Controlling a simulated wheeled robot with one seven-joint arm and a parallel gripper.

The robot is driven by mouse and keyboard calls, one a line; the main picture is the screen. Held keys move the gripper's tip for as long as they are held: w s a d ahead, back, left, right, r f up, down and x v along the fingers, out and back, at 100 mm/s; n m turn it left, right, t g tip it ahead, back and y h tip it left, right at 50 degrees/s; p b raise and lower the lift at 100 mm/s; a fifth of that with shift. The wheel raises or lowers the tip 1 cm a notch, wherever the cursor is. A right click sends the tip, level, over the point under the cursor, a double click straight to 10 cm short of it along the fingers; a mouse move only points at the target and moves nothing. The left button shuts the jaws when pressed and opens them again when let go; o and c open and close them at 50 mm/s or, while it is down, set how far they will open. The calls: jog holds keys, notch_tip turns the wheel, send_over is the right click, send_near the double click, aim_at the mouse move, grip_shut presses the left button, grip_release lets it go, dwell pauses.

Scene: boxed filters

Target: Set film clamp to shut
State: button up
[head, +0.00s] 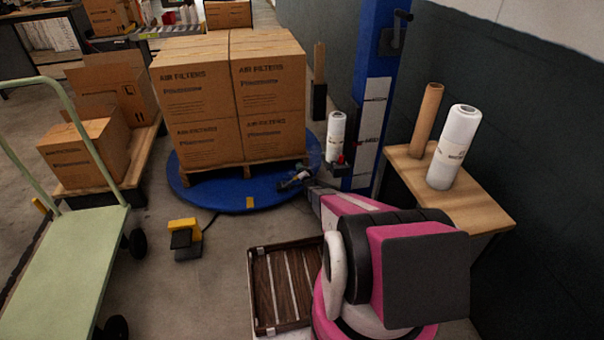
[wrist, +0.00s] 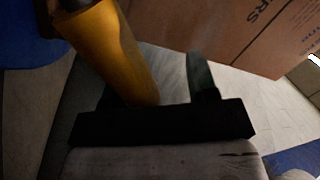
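A yellow-orange bar (wrist: 112,50), which looks like the film clamp's lever, slants in from the upper left of the wrist view. Its lower end reaches my gripper (wrist: 160,85). The dark right finger stands clear of the bar, with a gap between them. The left finger is mostly hidden behind the bar, so contact there cannot be told. In the head view my gripper (head: 293,181) is small, low beside the front right of the blue turntable (head: 225,197). The clamp cannot be made out there, nor its setting.
Stacked air filter boxes (head: 236,100) stand on the turntable. Behind my arm are a blue column (head: 373,60) and a film roll (head: 336,137). A wooden shelf (head: 488,208) holds rolls at right. A yellow pedal (head: 185,238), slatted crate (head: 252,290) and green cart (head: 75,265) stand nearer.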

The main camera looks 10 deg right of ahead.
jog(key=s+a+r, duration=0.5)
jog(key=a+r, duration=0.3)
jog(key=a, duration=0.2)
jog(key=shift+a, duration=0.25)
jog(key=shift+s, duration=0.1)
jog(key=shift+s, duration=0.15)
jog(key=s+d, duration=0.2)
jog(key=s, duration=1)
jog(key=shift+d+f, duration=0.15)
jog(key=shift+d, duration=0.1)
dwell(0.6)
jog(key=shift+f, duration=0.1)
dwell(0.3)
